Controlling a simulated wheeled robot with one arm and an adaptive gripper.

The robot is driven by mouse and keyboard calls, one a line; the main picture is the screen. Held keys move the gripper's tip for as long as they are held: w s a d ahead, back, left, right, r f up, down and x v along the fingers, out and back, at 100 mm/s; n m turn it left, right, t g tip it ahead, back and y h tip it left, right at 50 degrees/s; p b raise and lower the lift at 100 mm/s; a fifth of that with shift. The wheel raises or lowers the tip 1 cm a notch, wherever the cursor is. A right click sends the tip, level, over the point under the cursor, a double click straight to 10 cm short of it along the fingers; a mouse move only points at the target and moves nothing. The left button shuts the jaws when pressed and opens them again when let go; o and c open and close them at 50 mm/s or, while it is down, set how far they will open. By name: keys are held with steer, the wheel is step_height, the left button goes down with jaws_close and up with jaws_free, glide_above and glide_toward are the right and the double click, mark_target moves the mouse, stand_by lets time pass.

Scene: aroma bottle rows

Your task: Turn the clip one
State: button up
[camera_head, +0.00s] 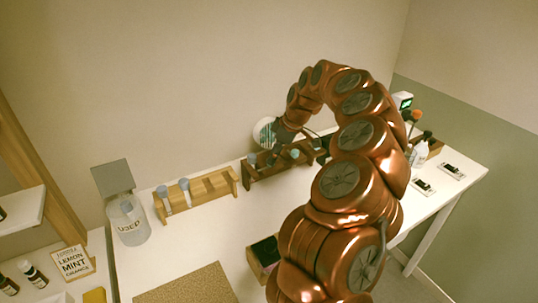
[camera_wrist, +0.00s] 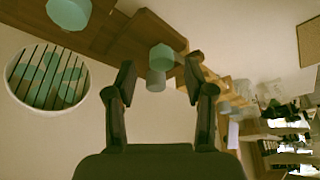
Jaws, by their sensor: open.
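My gripper (camera_wrist: 160,78) is open in the wrist view, with one dark finger on each side of a vial with a teal cap (camera_wrist: 162,57). A paler grey end (camera_wrist: 155,81) shows just below that cap. I cannot tell whether the fingers touch the vial. In the head view my gripper (camera_head: 280,140) is over the dark wooden rack (camera_head: 262,173), which holds capped vials, and partly hides it. Another teal cap (camera_wrist: 68,12) is at the top left of the wrist view. I cannot make out a clip on any vial.
A round disc (camera_head: 264,131) is behind my gripper; it looks striped in the wrist view (camera_wrist: 47,78). A lighter rack (camera_head: 222,185) with two vials stands left, beside a jar marked USED (camera_head: 128,222). A cork mat (camera_head: 190,287) and an open box (camera_head: 264,254) are nearer.

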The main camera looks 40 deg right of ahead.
steer(key=shift+x, duration=0.9)
jaws_close()
steer(key=shift+a, duration=0.25)
steer(key=shift+f, duration=0.1)
